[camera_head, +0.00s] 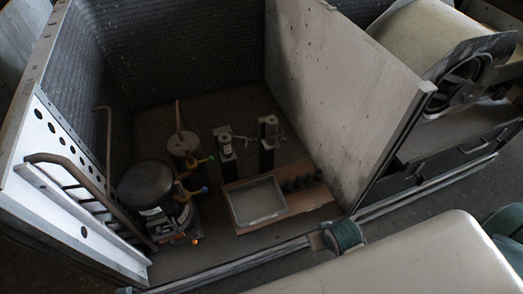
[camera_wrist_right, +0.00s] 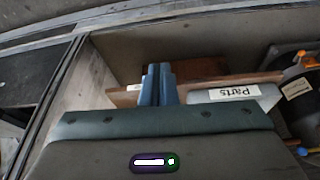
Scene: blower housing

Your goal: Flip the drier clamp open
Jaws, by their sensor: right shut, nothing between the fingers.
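Two dark upright posts with pale tops stand inside the housing in the head view, a left one (camera_head: 226,155) and a right one (camera_head: 268,140). Each has a small lever-like piece at its top. They look like clamps, but I cannot tell which is the drier clamp or whether either is open. A brown cylinder (camera_head: 183,143) with a thin pipe on top stands left of them. My right gripper (camera_wrist_right: 157,75) is shut and empty in the right wrist view, its blue fingers together. No clamp is clear in that view. My left gripper is not in view.
A black compressor (camera_head: 146,187) stands at the left with pipes around it. A wooden board (camera_head: 241,221) holds a pale tray (camera_head: 258,203), labelled "Parts" in the wrist view (camera_wrist_right: 235,92), and several dark pieces. A grey panel (camera_head: 345,110) walls the right side.

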